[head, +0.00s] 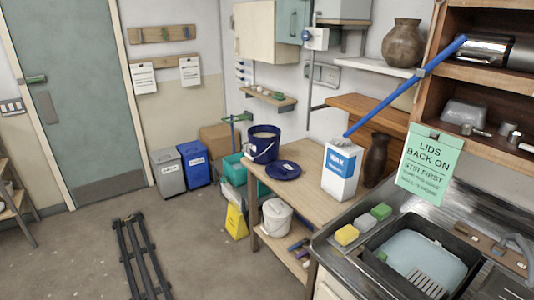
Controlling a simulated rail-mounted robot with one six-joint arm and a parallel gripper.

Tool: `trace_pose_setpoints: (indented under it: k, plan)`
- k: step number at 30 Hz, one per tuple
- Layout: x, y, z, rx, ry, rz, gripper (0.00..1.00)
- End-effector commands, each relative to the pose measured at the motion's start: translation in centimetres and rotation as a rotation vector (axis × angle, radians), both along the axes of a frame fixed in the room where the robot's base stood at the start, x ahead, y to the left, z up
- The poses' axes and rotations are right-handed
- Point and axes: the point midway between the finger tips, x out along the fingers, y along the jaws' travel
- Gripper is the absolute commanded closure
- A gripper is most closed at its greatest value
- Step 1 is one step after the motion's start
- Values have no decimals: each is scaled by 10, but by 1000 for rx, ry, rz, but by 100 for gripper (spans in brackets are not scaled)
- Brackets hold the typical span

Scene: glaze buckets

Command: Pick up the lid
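A dark blue round lid (283,170) lies flat on the wooden bench (298,198) in the head view. Just behind and left of it stands an upright, open dark blue bucket (263,151) with pale contents showing inside its rim. The lid looks close to the bucket, and I cannot tell whether they touch. Nothing lies on the lid apart from a small raised feature at its middle. My gripper is not in view.
A white WAX carton (341,172) stands right of the lid, with a brown vase (376,160) behind it. A long blue pole (400,90) slants above the carton. A white bucket (276,217) sits on the lower shelf. The sink (410,262) is front right.

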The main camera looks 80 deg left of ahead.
Motion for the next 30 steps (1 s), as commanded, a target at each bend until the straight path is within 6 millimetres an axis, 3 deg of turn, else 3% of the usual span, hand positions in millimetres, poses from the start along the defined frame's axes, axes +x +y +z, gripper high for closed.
trace_pose_setpoints:
  k: [13, 23, 30]
  plan:
    - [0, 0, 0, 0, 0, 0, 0]
    - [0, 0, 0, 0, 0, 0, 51]
    - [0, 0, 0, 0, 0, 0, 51]
